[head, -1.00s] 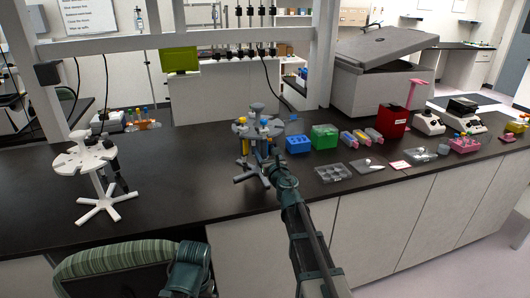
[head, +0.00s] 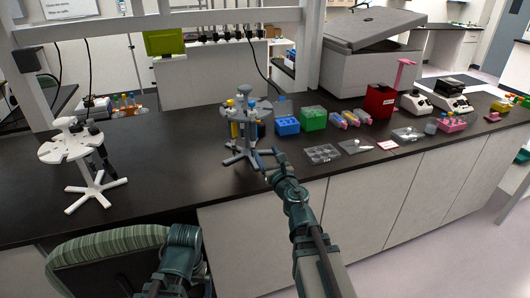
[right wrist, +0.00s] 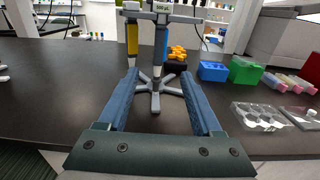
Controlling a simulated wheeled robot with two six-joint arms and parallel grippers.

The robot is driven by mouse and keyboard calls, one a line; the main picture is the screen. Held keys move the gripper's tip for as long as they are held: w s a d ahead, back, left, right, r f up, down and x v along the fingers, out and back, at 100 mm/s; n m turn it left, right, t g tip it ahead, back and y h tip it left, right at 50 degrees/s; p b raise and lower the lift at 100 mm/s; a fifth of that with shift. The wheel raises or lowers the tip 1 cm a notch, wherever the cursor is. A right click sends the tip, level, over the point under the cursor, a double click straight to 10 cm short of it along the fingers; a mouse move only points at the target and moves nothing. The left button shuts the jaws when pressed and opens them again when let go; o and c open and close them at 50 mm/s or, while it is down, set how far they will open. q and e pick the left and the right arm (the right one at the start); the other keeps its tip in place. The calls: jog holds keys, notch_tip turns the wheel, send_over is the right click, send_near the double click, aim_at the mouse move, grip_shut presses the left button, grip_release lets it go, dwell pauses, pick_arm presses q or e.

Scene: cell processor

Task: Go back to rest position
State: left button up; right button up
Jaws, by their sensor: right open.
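My right gripper (head: 268,160) is at the counter's front edge, just in front of the grey pipette stand (head: 243,157). In the right wrist view my right gripper (right wrist: 158,78) has its two blue fingers spread apart with nothing between them. The grey stand's star-shaped base (right wrist: 156,86) shows beyond the fingertips, and yellow and blue pipettes hang from the stand. The fingers look apart from the stand. My left gripper does not show; only a dark teal arm part of mine is at the bottom of the head view.
The black counter (head: 170,185) runs across the view. A white pipette stand (head: 90,180) is at left. A blue box (head: 287,126), a green box (head: 313,118) and a clear well plate (head: 322,154) are right of the grey stand. A green striped chair (head: 110,245) is at front left.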

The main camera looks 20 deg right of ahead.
jog(key=s+a+f+m+g+h+p, duration=0.1)
jog(key=s+a+f+m+g+h, duration=0.25)
jog(key=m, duration=0.85)
jog(key=s+f+m+g+h+p, duration=0.15)
jog(key=s+f+m+g, duration=0.45)
jog(key=m, duration=0.7)
jog(key=s+a+f+m+g+y, duration=0.1)
jog(key=s+a+f+m+g, duration=0.2)
jog(key=s+a, duration=0.4)
jog(key=s+a+f+m+g+y+p, duration=0.1)
jog(key=s+a+f+m+g, duration=0.3)
jog(key=s, duration=0.5)
jog(key=a+f+g+y, duration=0.1)
jog(key=a, duration=0.1)
jog(key=shift+s+a+f+m+g, duration=0.3)
jog(key=shift+a+f+g, duration=0.05)
jog(key=shift+a+f, duration=0.05)
